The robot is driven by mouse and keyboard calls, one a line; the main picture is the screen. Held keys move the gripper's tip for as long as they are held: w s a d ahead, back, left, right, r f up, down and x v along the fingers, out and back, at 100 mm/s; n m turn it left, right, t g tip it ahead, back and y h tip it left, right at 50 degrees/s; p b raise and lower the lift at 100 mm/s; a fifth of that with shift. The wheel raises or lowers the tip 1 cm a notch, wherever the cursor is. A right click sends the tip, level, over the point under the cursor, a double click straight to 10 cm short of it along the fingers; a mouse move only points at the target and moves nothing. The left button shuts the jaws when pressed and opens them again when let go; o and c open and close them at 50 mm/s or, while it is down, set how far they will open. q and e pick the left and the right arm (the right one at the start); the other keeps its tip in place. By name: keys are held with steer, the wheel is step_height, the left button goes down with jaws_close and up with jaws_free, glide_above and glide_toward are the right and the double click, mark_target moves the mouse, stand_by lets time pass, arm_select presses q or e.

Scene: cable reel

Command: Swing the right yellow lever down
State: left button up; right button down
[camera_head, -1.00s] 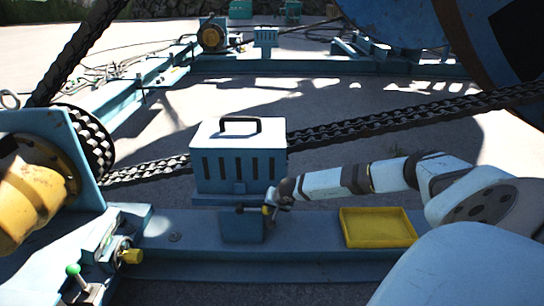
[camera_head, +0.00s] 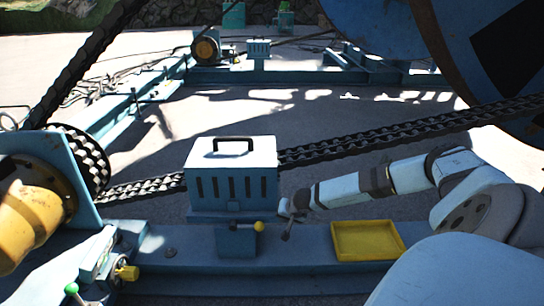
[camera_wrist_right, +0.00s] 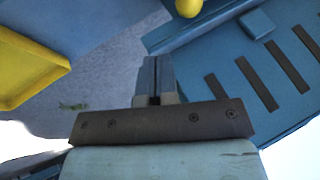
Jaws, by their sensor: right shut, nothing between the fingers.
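The lever with a yellow ball knob (camera_head: 258,226) sits at the top of a small blue box (camera_head: 236,242) on the blue beam. A dark round end shows left of the knob, and the lever lies roughly level. The yellow ball also shows at the top edge of the right wrist view (camera_wrist_right: 188,7). My right gripper (camera_head: 286,236) is just right of the knob, apart from it. Its fingers are together and empty, as the right wrist view (camera_wrist_right: 154,78) shows. My left gripper is not in view.
A yellow tray (camera_head: 367,257) lies on the beam right of my gripper. A white-topped slotted box (camera_head: 232,187) with a handle stands behind the lever. A lever with a green knob (camera_head: 71,288) and a yellow part (camera_head: 128,272) are at left. A heavy chain (camera_head: 400,135) runs behind.

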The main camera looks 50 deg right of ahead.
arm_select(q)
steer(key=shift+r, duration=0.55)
arm_select(e)
steer(key=shift+s+d+r, duration=0.15)
steer(key=shift+s+r, duration=0.1)
steer(key=shift+s, duration=0.35)
steer(key=shift+s+d+r, duration=0.1)
steer(key=shift+s+r, duration=0.1)
steer(key=shift+s, duration=0.35)
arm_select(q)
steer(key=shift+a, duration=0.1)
